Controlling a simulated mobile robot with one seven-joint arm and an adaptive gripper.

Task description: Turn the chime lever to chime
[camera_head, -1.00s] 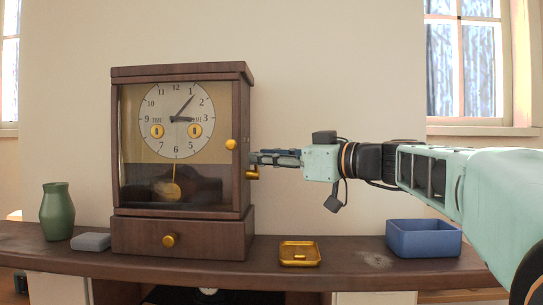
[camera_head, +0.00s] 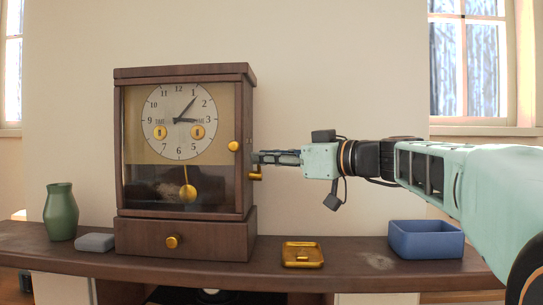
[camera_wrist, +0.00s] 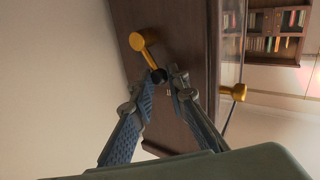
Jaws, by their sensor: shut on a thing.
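A wooden mantel clock (camera_head: 125,150) stands on a shelf, with a white dial (camera_head: 180,105) and glazed front. A brass lever (camera_wrist: 148,55) with a dark knob (camera_wrist: 158,76) is on the clock's right side. In the head view a small brass piece of the lever (camera_head: 255,177) shows just below my gripper (camera_head: 256,157). In the wrist view my gripper (camera_wrist: 165,80) has its fingertips on either side of the dark knob and is shut on it. The lever's markings are not readable.
A brass knob (camera_head: 234,146) sits on the clock's front edge, close to my gripper. A brass tray (camera_head: 303,264) and a blue bin (camera_head: 426,257) stand right of the clock. A green vase (camera_head: 62,213) and grey box (camera_head: 96,242) stand left.

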